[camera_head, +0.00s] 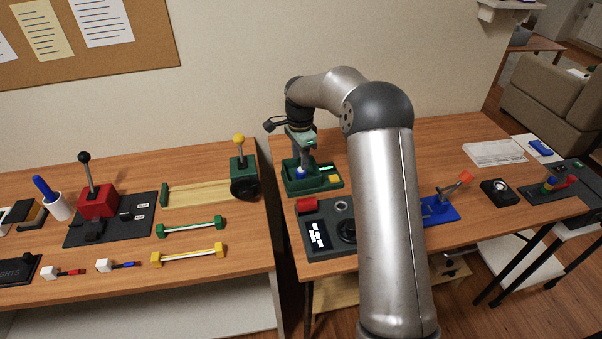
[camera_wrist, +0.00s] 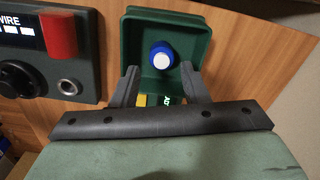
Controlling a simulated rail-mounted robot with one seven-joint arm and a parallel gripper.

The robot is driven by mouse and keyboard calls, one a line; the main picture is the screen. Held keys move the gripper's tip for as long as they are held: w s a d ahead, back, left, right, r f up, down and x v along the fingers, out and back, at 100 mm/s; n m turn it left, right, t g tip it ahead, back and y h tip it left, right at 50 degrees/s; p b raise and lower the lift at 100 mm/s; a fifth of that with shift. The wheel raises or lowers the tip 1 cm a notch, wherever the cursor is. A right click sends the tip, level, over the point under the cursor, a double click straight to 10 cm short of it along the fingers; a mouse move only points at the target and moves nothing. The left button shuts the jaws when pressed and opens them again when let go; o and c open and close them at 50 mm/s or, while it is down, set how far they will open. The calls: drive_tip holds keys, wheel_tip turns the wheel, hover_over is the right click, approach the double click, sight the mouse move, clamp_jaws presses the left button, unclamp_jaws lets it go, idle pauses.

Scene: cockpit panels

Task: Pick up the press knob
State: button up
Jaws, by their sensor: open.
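The press knob, a round knob with a white cap and a blue rim, sits in a square green tray (camera_wrist: 198,27) in the wrist view; the knob (camera_wrist: 162,57) is near the tray's middle. In the head view the knob (camera_head: 300,173) is a small blue spot in the green tray (camera_head: 331,185), just under my gripper. My gripper (camera_wrist: 160,70) is open and empty, pointing down over the tray. One finger is on each side of the knob in the wrist view, with gaps between. Exact height above the knob cannot be told. The knob's base is hidden.
A dark panel (camera_head: 325,248) with a red block (camera_head: 306,204) stands in front of the tray. A green and wooden device (camera_head: 242,175) is on the left table across a gap. A blue lever base (camera_head: 438,212) lies right of my arm. Bare tabletop surrounds the tray's back.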

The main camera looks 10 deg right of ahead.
sight(300, 170)
drive_tip(key=shift+w+f+p, duration=0.15)
drive_tip(key=shift+f+p, duration=0.55)
drive_tip(key=shift+f, duration=2.2)
drive_tip(key=c, duration=0.7)
